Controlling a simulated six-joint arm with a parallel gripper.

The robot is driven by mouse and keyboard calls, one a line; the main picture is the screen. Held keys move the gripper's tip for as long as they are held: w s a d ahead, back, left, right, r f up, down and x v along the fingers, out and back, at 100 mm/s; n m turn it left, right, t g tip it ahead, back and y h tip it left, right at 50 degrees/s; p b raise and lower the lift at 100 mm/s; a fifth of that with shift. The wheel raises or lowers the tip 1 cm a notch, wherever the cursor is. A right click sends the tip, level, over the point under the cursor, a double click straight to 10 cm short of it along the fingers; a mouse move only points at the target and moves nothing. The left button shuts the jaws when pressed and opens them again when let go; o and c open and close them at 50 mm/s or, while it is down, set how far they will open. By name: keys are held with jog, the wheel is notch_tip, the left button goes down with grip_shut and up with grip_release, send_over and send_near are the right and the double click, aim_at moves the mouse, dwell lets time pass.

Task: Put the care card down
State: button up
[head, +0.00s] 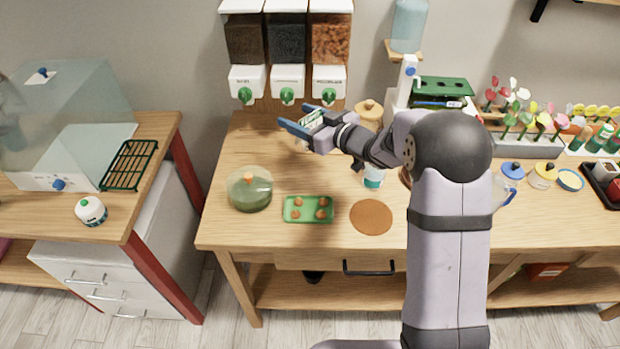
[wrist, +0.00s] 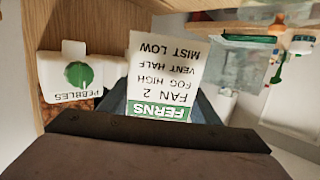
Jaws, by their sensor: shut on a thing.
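The care card (head: 312,117) is white with a green band. In the wrist view the card (wrist: 158,72) shows upside-down text reading FERNS, FAN 2, FOG HIGH, VENT HALF and MIST LOW. My gripper (head: 304,122) is shut on the card and holds it above the back left of the wooden table (head: 240,135), in front of the dispensers. The blue fingers are partly hidden behind the card in the wrist view.
Dispensers with green knobs (head: 287,95) hang at the back. Bare table lies between the jar and dispensers.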

jog(key=shift+f+p, duration=1.05)
jog(key=shift+f, duration=5)
jog(key=shift+f, duration=0.1)
jog(key=shift+f+b, duration=0.45)
jog(key=shift+b, duration=0.1)
jog(key=shift+f, duration=0.1)
jog(key=o, duration=1)
